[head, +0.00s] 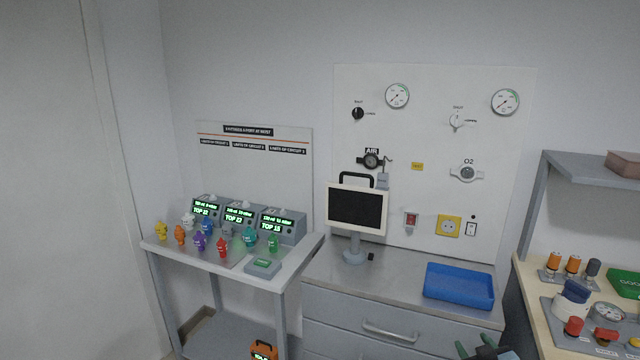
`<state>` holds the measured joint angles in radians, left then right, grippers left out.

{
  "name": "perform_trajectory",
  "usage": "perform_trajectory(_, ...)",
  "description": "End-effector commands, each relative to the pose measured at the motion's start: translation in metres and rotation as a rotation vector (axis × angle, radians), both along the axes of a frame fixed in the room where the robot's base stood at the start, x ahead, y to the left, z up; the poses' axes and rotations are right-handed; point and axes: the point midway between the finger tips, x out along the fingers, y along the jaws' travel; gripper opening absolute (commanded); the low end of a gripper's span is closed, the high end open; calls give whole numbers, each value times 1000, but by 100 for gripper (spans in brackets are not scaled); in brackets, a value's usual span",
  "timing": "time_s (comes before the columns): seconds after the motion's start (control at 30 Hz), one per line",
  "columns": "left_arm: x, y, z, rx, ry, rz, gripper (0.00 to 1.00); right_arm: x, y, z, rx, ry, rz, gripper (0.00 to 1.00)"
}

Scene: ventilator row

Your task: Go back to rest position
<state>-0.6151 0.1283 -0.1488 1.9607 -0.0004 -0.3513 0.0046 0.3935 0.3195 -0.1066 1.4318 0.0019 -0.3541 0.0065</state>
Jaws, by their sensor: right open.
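My right gripper (484,347) shows only in part at the bottom edge of the head view, in front of the grey drawer cabinet (390,332). The rest of my right arm is cut off by the frame. My left gripper is not in view.
A side table (190,258) at left holds small coloured figures and several displays. A monitor (356,208) stands on the cabinet, before a wall panel (435,90) with gauges. A bench (535,300) with knobs and a shelf (590,170) are at right.

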Motion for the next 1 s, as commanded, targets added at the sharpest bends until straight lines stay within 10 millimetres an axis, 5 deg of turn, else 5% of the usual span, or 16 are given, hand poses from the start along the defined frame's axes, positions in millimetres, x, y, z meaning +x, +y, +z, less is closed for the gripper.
perform_trajectory(0.27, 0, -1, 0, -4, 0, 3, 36, -100, 51, -89, 62, 140, 59, 47)
perform_trajectory(0.5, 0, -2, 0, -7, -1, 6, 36, -224, 100, -149, 149, 289, 93, 47)
perform_trajectory(0.8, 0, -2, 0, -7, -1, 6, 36, -362, 142, -171, 256, 447, 91, 47)
perform_trajectory(1.0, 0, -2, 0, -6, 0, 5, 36, -399, 151, -170, 285, 490, 82, 47)
